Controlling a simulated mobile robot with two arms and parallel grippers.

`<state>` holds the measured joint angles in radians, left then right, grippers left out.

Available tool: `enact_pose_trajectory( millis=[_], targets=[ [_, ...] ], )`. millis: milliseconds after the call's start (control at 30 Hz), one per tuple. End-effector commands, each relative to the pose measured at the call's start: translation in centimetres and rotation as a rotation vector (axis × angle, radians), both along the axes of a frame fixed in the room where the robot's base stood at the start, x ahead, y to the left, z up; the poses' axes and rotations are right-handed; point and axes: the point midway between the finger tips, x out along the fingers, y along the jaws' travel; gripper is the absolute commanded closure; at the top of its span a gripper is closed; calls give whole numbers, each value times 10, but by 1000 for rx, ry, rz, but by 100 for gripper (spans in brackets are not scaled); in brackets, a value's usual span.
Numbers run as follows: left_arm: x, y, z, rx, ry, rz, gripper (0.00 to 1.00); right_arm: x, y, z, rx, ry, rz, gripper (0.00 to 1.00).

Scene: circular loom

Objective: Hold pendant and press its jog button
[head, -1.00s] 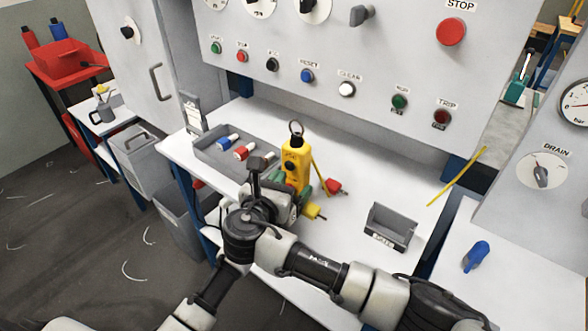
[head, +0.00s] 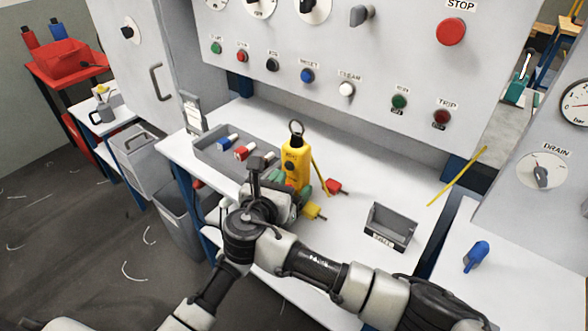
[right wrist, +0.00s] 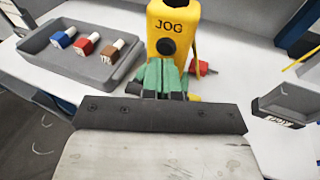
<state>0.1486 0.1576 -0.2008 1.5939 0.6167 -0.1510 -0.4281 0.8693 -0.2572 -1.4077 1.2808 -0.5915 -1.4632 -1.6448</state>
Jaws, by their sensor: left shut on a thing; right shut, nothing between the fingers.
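The yellow pendant (head: 294,163) stands upright at the work table, a dark ring at its top. In the right wrist view the pendant (right wrist: 183,17) shows the word JOG above its round black jog button (right wrist: 168,47). My right gripper (right wrist: 166,66) is shut and empty, its green fingertips just below the button in the picture; I cannot tell whether they touch it. In the head view the right gripper (head: 302,188) is at the pendant's lower front. My left gripper (head: 279,177) is shut on the pendant, mostly hidden among the overlapping arms.
A grey tray (head: 209,155) with several coloured plugs lies left of the pendant. Red (head: 336,187) and yellow (head: 314,212) pieces lie close by on its right. A small grey bin (head: 390,232) stands further right. The panel with buttons rises behind. The table between pendant and bin is mostly clear.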

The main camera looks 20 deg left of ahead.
Motion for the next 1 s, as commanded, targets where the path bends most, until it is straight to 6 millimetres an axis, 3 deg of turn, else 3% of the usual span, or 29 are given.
enact_pose_trajectory(
  millis=[1000],
  targets=[
    [0,0,-1,0,1,0,84,27,-7,0,0,0,0,100]
  ],
)
